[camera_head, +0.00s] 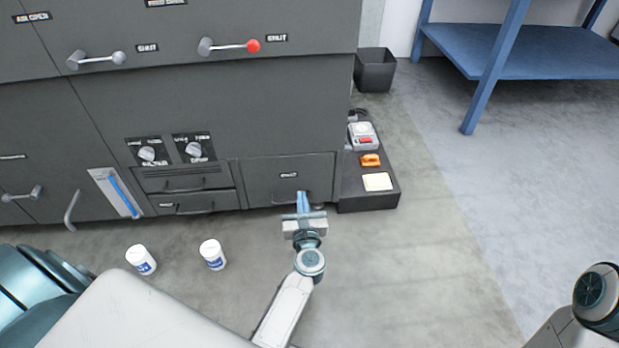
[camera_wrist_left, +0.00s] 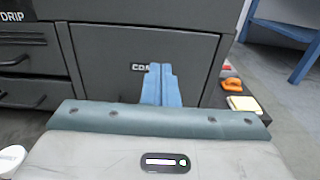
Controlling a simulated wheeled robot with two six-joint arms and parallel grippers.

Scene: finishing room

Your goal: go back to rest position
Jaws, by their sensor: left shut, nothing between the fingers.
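My left gripper (camera_head: 303,197) is in front of the lower drawer (camera_head: 262,170) of the dark grey cabinet. Its blue fingers are shut together with nothing between them. They overlap the drawer's handle in the head view, and I cannot tell whether they touch it. In the left wrist view the shut fingers (camera_wrist_left: 160,80) point at the labelled drawer front (camera_wrist_left: 190,65), which looks closed. My right gripper is not in view; only a rounded part of my right arm shows at the lower right.
Two white jars (camera_head: 141,259) (camera_head: 213,254) stand on the floor left of my gripper. A low dark ledge (camera_head: 370,202) with small items is at the cabinet's right. A black bin (camera_head: 375,71) and a blue table (camera_head: 540,52) stand further back. The right floor is clear.

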